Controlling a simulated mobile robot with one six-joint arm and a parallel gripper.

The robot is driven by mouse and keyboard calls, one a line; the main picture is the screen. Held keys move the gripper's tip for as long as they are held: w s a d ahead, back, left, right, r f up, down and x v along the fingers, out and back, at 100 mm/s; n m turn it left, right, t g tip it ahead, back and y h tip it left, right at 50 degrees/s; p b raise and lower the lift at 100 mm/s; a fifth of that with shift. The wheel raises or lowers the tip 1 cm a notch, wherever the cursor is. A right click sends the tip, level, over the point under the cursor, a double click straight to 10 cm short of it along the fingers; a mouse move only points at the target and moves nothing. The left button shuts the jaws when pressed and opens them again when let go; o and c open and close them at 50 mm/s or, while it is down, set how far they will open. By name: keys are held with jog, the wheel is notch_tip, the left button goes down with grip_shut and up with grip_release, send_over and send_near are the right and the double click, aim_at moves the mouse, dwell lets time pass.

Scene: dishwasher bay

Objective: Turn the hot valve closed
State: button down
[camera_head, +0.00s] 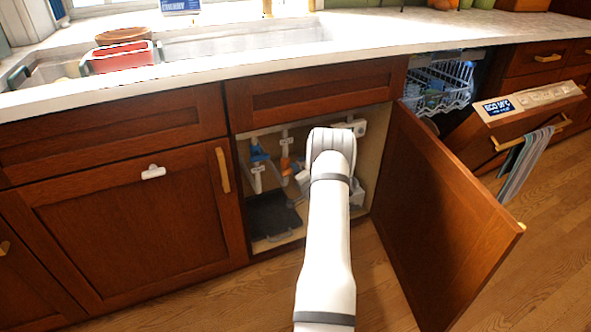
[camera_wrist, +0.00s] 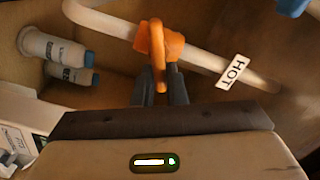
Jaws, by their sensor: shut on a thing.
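The hot valve (camera_wrist: 174,45) is orange and sits on a pale pipe (camera_wrist: 206,59) with a white tag reading HOT (camera_wrist: 233,71). My gripper (camera_wrist: 163,80) is shut on the valve's orange handle (camera_wrist: 157,45), which stands between the dark fingertips in the wrist view.
A blue valve (camera_head: 258,154) is at the cabinet's left. White bottles with blue caps (camera_wrist: 55,48) stand left of the gripper. The open cabinet door (camera_head: 440,215) is right of my arm. Beyond it, the dishwasher door (camera_head: 525,115) hangs partly open with a towel (camera_head: 524,165).

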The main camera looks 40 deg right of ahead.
jog(key=m, duration=0.2)
jog(key=f+m, duration=0.1)
jog(key=m, duration=0.1)
jog(key=shift+a+m+p, duration=0.15)
jog(key=shift+m+p, duration=0.2)
jog(key=shift+m, duration=0.05)
jog(key=shift+f, duration=0.1)
dwell(0.3)
jog(key=c, duration=1.5)
grip_release()
jog(key=shift+o, duration=0.2)
jog(key=p+v, duration=0.2)
jog(key=v, duration=0.5)
jog(key=shift+s, duration=0.35)
